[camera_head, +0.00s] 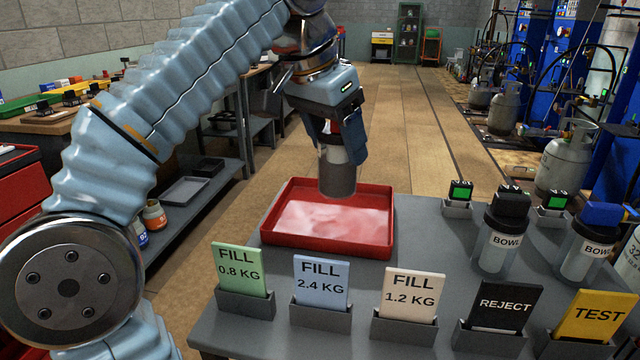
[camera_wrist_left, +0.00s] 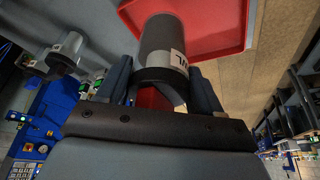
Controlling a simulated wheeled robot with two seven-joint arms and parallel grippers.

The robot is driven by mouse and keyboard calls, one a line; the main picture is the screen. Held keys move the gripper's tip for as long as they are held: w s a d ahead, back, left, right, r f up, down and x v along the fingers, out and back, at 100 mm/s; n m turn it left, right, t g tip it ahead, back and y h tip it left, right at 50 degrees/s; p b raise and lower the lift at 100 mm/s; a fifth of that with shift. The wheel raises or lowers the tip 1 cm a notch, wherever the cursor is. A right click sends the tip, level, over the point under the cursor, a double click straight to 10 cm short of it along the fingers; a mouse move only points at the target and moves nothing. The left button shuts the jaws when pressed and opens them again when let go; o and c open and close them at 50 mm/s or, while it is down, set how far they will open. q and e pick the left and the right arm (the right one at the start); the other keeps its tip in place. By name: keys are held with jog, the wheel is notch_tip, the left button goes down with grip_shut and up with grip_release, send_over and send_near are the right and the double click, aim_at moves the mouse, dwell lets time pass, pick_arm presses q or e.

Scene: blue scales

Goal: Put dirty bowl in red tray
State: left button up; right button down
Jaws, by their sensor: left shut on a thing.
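My left gripper (camera_head: 343,138) reaches down over the back of the red tray (camera_head: 272,240). It is shut on a grey, see-through cylindrical bowl (camera_head: 338,178) with a white label, held roughly upright. The bowl's lower end overlaps the tray's rear part in the head view; I cannot tell whether it touches the tray floor. In the left wrist view the bowl (camera_wrist_left: 162,42) is between the fingers of the gripper (camera_wrist_left: 160,88), with the red tray (camera_wrist_left: 222,25) beyond it. The tray looks empty otherwise. My right gripper is not in view.
Two more labelled bowls stand on the grey table at right, one with a black lid (camera_head: 498,235), one with a blue lid (camera_head: 588,245). Signs in holders line the front edge, including FILL 2.4 KG (camera_head: 321,284) and REJECT (camera_head: 505,305). Small green-screen devices (camera_head: 460,193) stand behind.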

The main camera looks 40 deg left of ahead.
pick_arm(q)
jog(key=shift+w+a+f+b, duration=0.35)
jog(key=shift+a+f, duration=0.7)
jog(key=shift+f, duration=0.55)
jog(key=shift+w+a+f+b, duration=0.3)
jog(key=shift+a+f, duration=0.7)
jog(key=shift+f, duration=0.65)
jog(key=shift+w+a+f+b, duration=0.35)
jog(key=shift+a+f, duration=0.7)
jog(key=shift+f, duration=0.55)
jog(key=shift+f, duration=0.2)
jog(key=o, duration=1.2)
jog(key=shift+r, duration=0.1)
jog(key=shift+o, duration=0.2)
